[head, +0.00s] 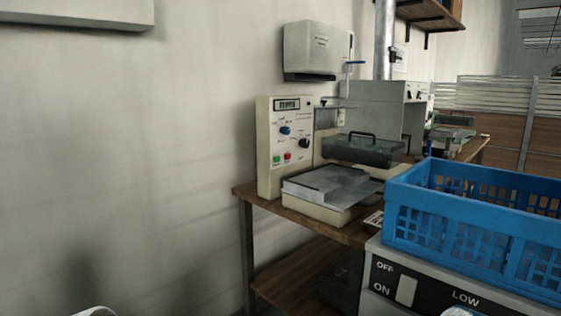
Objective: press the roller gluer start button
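A beige machine (264,178) with an upright control panel stands on a wooden bench in the middle of the head view. Its panel has a small display (287,104), a blue knob (285,130), a black knob (304,143), a green button (277,160) and a red button (287,156). A nearer machine (376,246) at bottom right has a black panel marked OFF, ON and LOW, with a pale switch (407,290). No readable label names either machine as the roller gluer. Neither gripper shows; only small white pieces appear at the bottom edge.
A blue crate (455,245) sits on the nearer machine. The wooden bench (262,200) has a lower shelf. A grey dispenser (311,48) hangs on the wall above. A metal pipe (384,40) rises behind. The space left of the bench looks clear.

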